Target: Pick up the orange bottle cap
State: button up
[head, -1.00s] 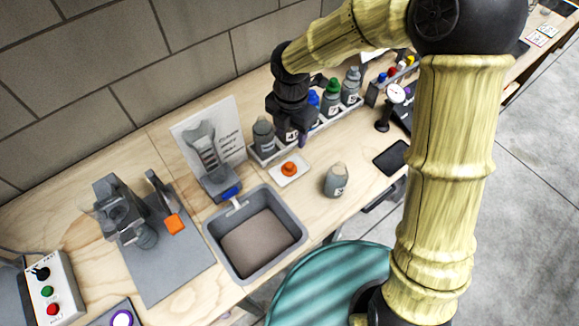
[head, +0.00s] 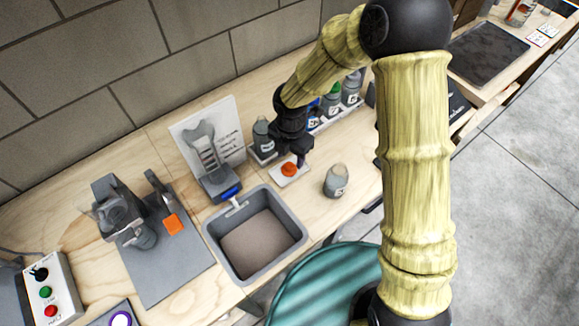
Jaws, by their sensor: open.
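The orange bottle cap (head: 289,169) lies on a small white tray (head: 281,181) on the wooden workbench. My gripper (head: 298,163) is open and points down at the cap's right side, at the tray's back right. The fingertips are small and dark here, so I cannot tell whether they touch the cap. A grey bottle without an orange cap (head: 336,181) stands on the bench to the right of the tray.
A grey bin (head: 210,236) is sunk at the bench front, left of the tray. A rack of capped bottles (head: 331,93) stands behind my gripper. A grey stand with a white sheet (head: 237,135) is at the left. Bare bench lies around the grey bottle.

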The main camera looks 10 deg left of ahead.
aim_at(289, 164)
jog(key=f, duration=0.5)
jog(key=shift+w+a, duration=0.2)
jog(key=shift+a, duration=0.05)
grip_shut()
